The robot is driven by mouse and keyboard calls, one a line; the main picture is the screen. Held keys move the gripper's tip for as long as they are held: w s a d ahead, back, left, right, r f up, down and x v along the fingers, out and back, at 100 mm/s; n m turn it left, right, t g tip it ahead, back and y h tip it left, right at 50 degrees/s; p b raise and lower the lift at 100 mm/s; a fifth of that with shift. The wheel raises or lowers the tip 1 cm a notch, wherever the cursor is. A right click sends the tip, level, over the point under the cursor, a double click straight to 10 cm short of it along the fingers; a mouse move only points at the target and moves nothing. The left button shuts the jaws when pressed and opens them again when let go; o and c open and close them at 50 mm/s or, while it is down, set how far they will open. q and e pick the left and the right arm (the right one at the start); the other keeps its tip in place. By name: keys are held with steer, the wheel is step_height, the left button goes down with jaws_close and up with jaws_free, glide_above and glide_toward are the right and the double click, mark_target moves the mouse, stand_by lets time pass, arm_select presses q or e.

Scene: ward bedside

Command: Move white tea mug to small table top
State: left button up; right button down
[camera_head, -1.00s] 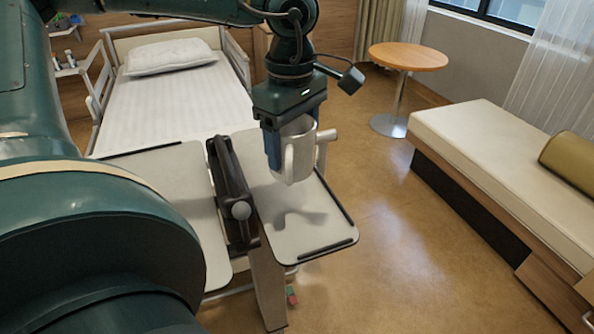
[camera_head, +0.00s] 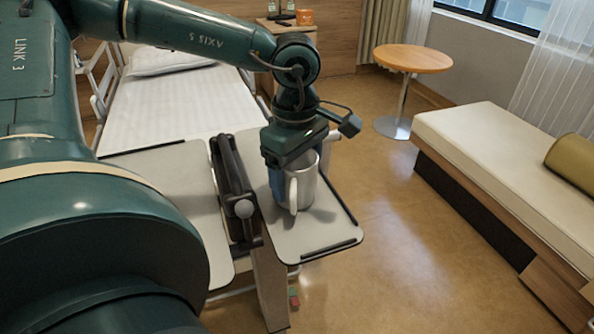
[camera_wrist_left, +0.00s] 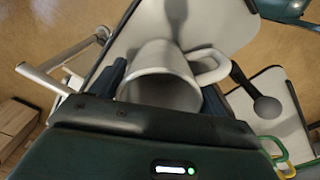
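The white tea mug (camera_head: 306,188) is upright over the right-hand leaf of the pale overbed table (camera_head: 305,236). My left gripper (camera_head: 292,178) points down from above with its fingers on either side of the mug and appears shut on it. In the left wrist view the mug (camera_wrist_left: 160,85) fills the space between the two dark fingers, its handle pointing right. The mug's base is at or just above the leaf; I cannot tell whether it touches. A small round wooden table (camera_head: 413,58) stands apart at the back right, its top bare. My right gripper is not in view.
A dark hinge bar with a round knob (camera_head: 243,209) rises left of the mug. A bed (camera_head: 170,100) lies behind, and a cream bench (camera_head: 510,150) with an olive bolster (camera_head: 575,163) is at right. Open floor (camera_head: 385,230) lies between overbed table and bench.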

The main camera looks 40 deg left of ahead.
arm_select(q)
steer(key=o, duration=0.3)
steer(key=shift+r, duration=0.1)
step_height(320, 180, up, 12)
steer(key=p, duration=0.1)
steer(key=shift+s+r, duration=0.15)
stand_by(0.6)
